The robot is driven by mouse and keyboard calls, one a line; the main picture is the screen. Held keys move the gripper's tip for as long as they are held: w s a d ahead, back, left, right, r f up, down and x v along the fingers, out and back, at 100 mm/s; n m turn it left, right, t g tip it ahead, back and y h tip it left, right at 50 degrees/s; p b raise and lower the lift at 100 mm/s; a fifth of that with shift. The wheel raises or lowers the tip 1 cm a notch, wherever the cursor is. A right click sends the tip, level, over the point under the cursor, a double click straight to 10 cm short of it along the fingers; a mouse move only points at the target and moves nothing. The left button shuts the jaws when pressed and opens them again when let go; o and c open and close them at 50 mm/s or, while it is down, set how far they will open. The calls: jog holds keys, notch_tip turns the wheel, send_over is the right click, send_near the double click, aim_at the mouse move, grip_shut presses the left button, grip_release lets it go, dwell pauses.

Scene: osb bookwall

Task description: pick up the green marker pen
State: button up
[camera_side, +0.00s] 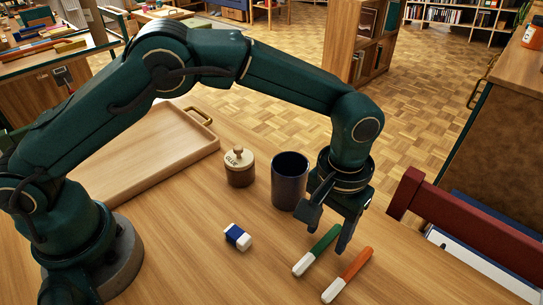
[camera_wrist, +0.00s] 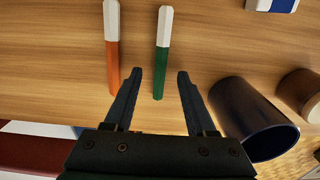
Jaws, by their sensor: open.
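The green marker pen (camera_side: 318,250) lies on the table in the side view, its white end toward the front left. In the wrist view the green marker pen (camera_wrist: 162,58) points down the picture, its green end between the fingertips. My gripper (camera_side: 328,222) is open above the pen's green end; its fingers (camera_wrist: 159,72) stand on either side of the pen in the wrist view, with gaps on both sides. Part of the green end is hidden behind my gripper in the side view. I cannot tell the exact height of the fingertips above the table.
An orange marker pen (camera_side: 348,274) lies close beside the green one. A dark cup (camera_side: 289,183) stands behind, next to a glue pot (camera_side: 239,168). A blue and white eraser (camera_side: 237,237) lies to the left. A wooden tray (camera_side: 130,172) is further left. A red chair (camera_side: 470,228) stands at right.

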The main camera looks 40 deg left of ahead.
jog(key=shift+f, duration=0.6)
grip_shut()
jog(key=shift+r, duration=0.15)
